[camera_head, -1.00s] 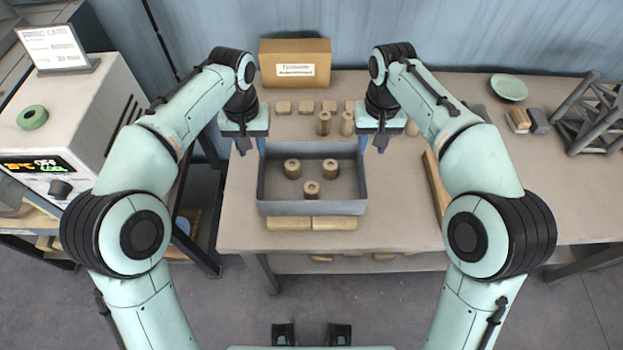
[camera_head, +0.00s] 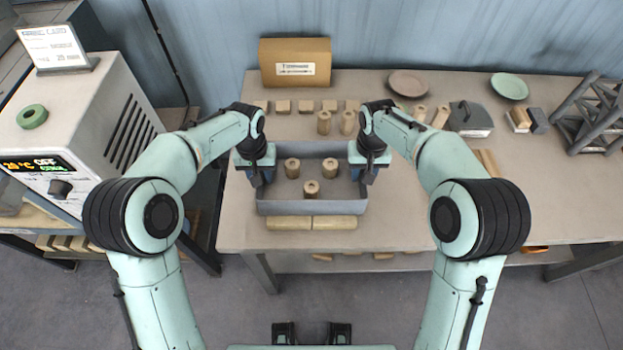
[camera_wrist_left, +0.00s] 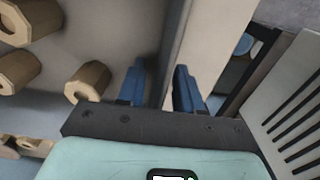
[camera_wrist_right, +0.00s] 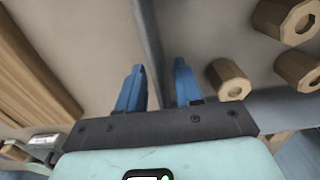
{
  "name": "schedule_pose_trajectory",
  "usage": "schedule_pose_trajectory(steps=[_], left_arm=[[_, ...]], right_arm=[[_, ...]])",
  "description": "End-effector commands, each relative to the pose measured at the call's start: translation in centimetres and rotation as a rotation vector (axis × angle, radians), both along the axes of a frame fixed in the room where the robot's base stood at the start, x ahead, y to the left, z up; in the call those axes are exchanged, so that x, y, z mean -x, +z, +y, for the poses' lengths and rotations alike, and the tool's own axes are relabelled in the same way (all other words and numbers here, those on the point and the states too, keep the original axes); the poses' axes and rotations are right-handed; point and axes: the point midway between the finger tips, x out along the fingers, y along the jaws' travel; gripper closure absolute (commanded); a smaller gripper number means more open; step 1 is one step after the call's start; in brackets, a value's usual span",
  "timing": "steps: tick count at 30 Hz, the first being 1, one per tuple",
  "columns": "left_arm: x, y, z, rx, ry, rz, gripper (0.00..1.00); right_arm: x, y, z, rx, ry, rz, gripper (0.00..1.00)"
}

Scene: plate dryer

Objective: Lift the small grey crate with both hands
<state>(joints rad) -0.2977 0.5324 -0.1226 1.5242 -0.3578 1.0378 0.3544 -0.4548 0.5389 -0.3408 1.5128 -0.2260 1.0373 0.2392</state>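The small grey crate (camera_head: 311,208) stands on the table with three hollow wooden pieces (camera_head: 311,187) inside. My left gripper (camera_head: 261,176) is at the crate's left side wall. In the left wrist view its two blue fingers (camera_wrist_left: 160,88) are apart, one on each side of the wall (camera_wrist_left: 172,50). My right gripper (camera_head: 367,174) is at the right side wall. In the right wrist view its blue fingers (camera_wrist_right: 157,88) are apart and straddle that wall (camera_wrist_right: 151,45). Both grippers look open, with small gaps beside the walls.
Plates, a grey holder (camera_head: 470,118) and a metal truss (camera_head: 590,115) are to the right.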

Motion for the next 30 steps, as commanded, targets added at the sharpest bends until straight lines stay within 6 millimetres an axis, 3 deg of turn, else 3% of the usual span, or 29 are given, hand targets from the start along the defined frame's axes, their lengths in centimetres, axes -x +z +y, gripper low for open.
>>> schedule_pose_trajectory(steps=[5, 8, 9, 30], left_arm=[[0.00, 0.01, 0.02, 0.000, 0.000, 0.000, 0.65], [0.00, 0.03, 0.02, 0.000, 0.000, 0.000, 0.97], [0.00, 0.03, 0.02, 0.000, 0.000, 0.000, 1.00], [-0.02, 0.10, 0.02, 0.000, 0.000, -0.001, 1.00]], right_arm=[[0.01, 0.00, -0.01, 0.000, 0.000, 0.001, 0.65], [0.01, 0.01, -0.01, 0.000, 0.000, 0.001, 0.97], [0.01, 0.02, -0.01, 0.000, 0.000, 0.001, 1.00], [0.00, 0.06, -0.01, 0.000, 0.000, 0.000, 1.00]])
